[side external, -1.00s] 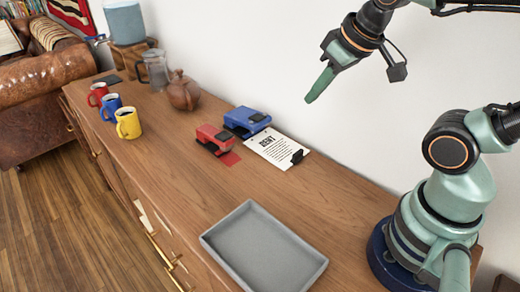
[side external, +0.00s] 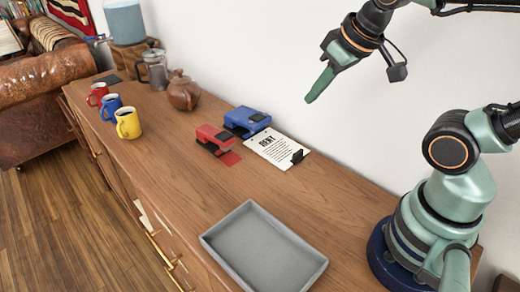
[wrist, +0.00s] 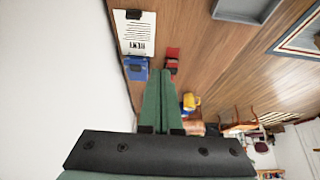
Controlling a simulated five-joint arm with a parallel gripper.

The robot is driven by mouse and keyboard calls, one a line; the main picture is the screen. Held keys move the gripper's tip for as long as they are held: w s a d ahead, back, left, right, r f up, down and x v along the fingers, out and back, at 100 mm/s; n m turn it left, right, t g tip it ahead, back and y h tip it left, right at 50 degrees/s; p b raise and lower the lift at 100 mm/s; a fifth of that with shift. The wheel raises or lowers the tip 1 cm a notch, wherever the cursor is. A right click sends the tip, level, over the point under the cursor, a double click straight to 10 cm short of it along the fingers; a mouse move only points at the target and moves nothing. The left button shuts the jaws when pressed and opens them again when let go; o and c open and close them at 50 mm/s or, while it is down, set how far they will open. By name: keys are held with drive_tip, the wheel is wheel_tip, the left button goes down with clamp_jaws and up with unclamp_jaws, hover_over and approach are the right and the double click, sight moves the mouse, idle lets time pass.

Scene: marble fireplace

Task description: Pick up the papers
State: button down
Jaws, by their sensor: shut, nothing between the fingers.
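The papers (side external: 273,151) are white printed sheets headed "RENT", lying flat on the wooden sideboard close to the wall. A black clip (side external: 298,156) sits at their right end. In the wrist view the papers (wrist: 138,38) are at the upper left, with the clip at their top edge. My gripper (side external: 309,99) is shut and empty, raised in the air above and to the right of the papers, pointing down to the left. Its green fingers (wrist: 158,75) lie together in the wrist view.
A blue hole punch (side external: 247,121) and a red one (side external: 214,139) stand beside the papers' left end. A grey tray (side external: 211,243) lies at the front. Red, blue and yellow mugs (side external: 127,124), a brown teapot (side external: 184,92) and a glass press (side external: 156,70) stand farther left. Bare wood lies between papers and tray.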

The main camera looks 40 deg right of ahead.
drive_tip(key=c, duration=0.8)
unclamp_jaws()
drive_tip(key=m+g, duration=0.5)
drive_tip(key=m, duration=1.3)
approach(298, 152)
wheel_tip(298, 152, down, 4)
drive_tip(key=shift+s, duration=0.1)
drive_tip(key=shift+w+f, duration=0.15)
drive_tip(key=shift+f, duration=1.2)
drive_tip(key=shift+w+f, duration=0.15)
drive_tip(key=shift+f, duration=1.2)
